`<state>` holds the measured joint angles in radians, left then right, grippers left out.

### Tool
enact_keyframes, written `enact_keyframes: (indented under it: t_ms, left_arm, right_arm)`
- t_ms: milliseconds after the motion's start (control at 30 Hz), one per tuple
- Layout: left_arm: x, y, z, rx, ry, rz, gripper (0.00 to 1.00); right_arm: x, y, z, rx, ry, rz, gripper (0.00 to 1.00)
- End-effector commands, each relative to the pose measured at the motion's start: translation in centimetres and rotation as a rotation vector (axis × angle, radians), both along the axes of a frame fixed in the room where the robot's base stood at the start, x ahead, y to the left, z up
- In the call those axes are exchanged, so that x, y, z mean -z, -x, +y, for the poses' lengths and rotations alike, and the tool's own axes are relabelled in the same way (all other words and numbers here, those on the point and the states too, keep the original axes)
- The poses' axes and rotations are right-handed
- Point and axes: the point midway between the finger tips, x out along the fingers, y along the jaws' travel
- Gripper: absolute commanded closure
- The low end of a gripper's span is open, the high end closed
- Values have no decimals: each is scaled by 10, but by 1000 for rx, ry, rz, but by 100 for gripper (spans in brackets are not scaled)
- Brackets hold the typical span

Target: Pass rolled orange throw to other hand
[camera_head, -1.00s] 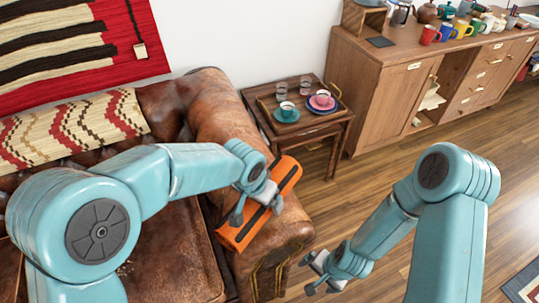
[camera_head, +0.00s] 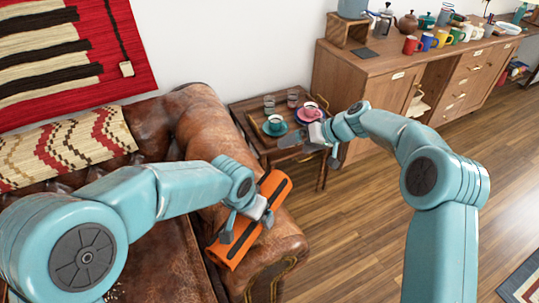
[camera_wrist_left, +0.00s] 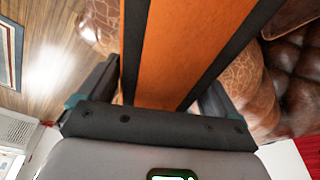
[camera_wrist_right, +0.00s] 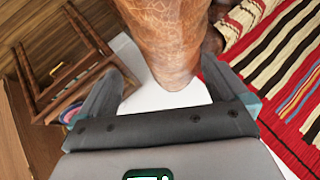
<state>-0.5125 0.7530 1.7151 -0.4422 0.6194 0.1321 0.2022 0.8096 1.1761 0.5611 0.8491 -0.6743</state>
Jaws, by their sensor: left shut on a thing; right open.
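The rolled orange throw (camera_head: 277,187) has dark bands and lies along the brown leather sofa arm in the head view. My left gripper (camera_head: 246,222) is shut across its middle. In the left wrist view the throw (camera_wrist_left: 190,40) runs between the two fingers; whether it is lifted off the leather is unclear. My right gripper (camera_head: 311,150) is open and empty, beyond the throw's far end and in front of the small side table. In the right wrist view the space between its fingers (camera_wrist_right: 160,85) holds nothing; the sofa arm shows beyond.
The side table (camera_head: 240,112) carries a teal cup and saucer (camera_head: 275,126), a pink cup (camera_head: 311,110) and glasses, close to my right gripper. A wooden cabinet (camera_head: 365,80) with mugs stands behind. The wooden floor (camera_head: 345,230) right of the sofa is clear.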

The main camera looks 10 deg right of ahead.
Motion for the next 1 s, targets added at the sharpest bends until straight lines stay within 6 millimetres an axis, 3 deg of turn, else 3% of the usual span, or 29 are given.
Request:
enact_keyframes:
  t_ms: [33, 200, 400, 500, 600, 767, 1000]
  left_arm:
    - [-1, 0, 0, 1, 0, -1, 46]
    - [-1, 0, 0, 1, 0, -1, 46]
    - [-1, 0, 0, 0, 1, -1, 46]
    - [-1, 0, 0, 1, 0, -1, 46]
    - [-1, 0, 0, 1, 0, -1, 46]
    - [-1, 0, 0, 0, 1, -1, 46]
    - [-1, 0, 0, 0, 1, -1, 46]
  right_arm:
    - [-8, 3, 21, -187, 69, -69, 0]
    - [-29, 31, 72, -869, 286, -306, 0]
    - [-52, 68, 100, -1572, 417, -517, 0]
    - [-63, 81, 105, -1820, 428, -578, 0]
    - [-71, 91, 106, -1983, 422, -615, 0]
    - [-74, 98, 108, -2092, 408, -637, 0]
    - [-54, 105, 113, -2099, 404, -637, 0]
